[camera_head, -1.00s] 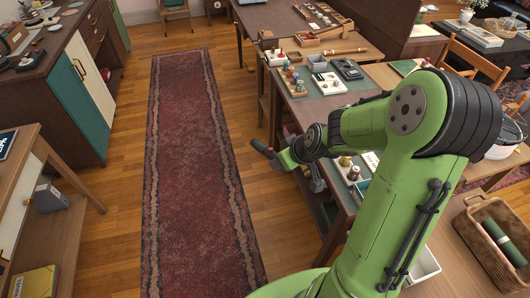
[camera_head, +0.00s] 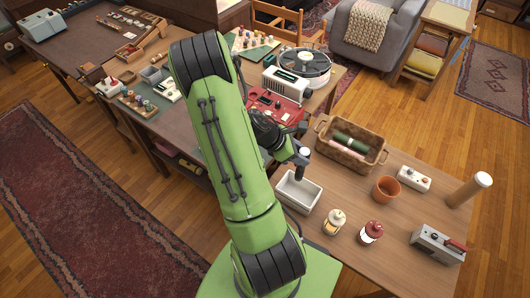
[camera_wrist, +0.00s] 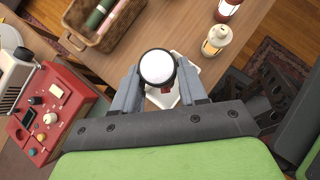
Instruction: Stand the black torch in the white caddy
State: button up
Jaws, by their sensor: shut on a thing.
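The black torch (camera_head: 301,170) is upright, its pale lens end up, at the far side of the white caddy (camera_head: 291,201). My gripper (camera_head: 300,159) is shut on the torch near its top. In the wrist view the torch's round white lens (camera_wrist: 158,66) sits between the two grey fingers of my gripper (camera_wrist: 160,80). Part of the caddy (camera_wrist: 180,97) shows behind the torch there, with a small red patch. The torch's lower end overlaps the caddy's opening in the head view; I cannot tell whether it is inside or above it.
A wicker basket (camera_head: 336,153) with a green roll stands just behind the caddy. Two small lanterns, cream (camera_head: 334,222) and red (camera_head: 371,232), stand to its right. A terracotta pot (camera_head: 386,189), a white switch box (camera_head: 413,179) and a grey device (camera_head: 437,244) are farther right.

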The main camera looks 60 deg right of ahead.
jog(key=shift+s+d+r, duration=0.15)
jog(key=shift+s+r, duration=0.3)
jog(key=shift+s+f, duration=0.1)
jog(key=b, duration=0.6)
send_over(296, 174)
jog(key=f, duration=0.6)
jog(key=shift+s+d+f, duration=0.3)
jog(key=shift+f+b, duration=2.3)
jog(key=shift+f, duration=0.8)
jog(key=o, duration=1.3)
jog(key=shift+r, duration=0.15)
jog(key=p+v, duration=0.3)
jog(key=v, duration=1.2)
jog(key=shift+w+a+p, duration=0.25)
jog(key=shift+w+p, duration=0.05)
jog(key=shift+p, duration=0.05)
